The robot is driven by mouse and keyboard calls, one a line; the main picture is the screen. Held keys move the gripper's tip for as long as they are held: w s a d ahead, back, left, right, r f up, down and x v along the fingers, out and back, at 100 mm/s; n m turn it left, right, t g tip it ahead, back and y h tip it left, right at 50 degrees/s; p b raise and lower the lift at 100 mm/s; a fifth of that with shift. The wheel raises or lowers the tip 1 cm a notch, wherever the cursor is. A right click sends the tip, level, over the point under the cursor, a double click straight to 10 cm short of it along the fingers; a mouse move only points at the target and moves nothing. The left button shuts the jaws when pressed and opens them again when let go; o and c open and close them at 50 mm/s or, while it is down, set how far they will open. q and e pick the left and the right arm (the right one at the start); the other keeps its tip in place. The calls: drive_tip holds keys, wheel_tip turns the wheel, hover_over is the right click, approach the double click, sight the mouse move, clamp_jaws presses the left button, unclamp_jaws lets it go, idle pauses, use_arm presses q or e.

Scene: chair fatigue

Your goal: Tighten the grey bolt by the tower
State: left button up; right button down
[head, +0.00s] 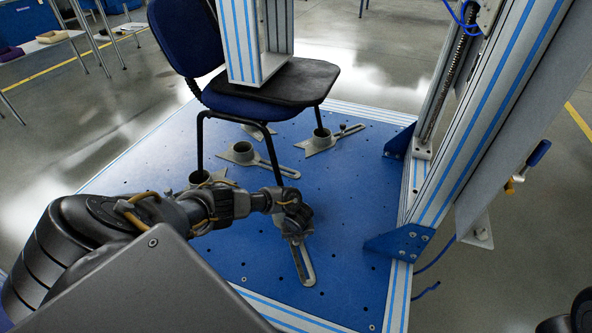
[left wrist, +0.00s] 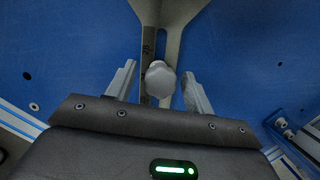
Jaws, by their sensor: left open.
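In the left wrist view the grey bolt (left wrist: 159,80), with a rounded knob head, stands on a slotted metal clamp (left wrist: 172,12). My left gripper (left wrist: 159,82) is open, with one finger on each side of the knob and a visible gap to both. In the head view my left gripper (head: 294,220) points down over the clamp (head: 302,265) on the blue plate and hides the bolt. The tower (head: 490,120), an aluminium frame with blue stripes, rises from the plate to the right of the gripper. My right gripper is not seen.
A blue office chair (head: 235,100) stands on the blue plate (head: 345,220), its legs at other clamps with round cups (head: 242,153). A striped beam (head: 250,45) hangs over the seat. Blue brackets (head: 398,242) join the tower to the plate. The plate is clear between gripper and tower.

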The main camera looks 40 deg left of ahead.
use_arm(q)
drive_tip(key=shift+d+r+n+p, duration=0.1)
drive_tip(key=shift+d+n+p, duration=0.05)
drive_tip(key=shift+n+p, duration=0.65)
drive_tip(key=shift+n+g, duration=0.4)
drive_tip(key=shift+n, duration=0.8)
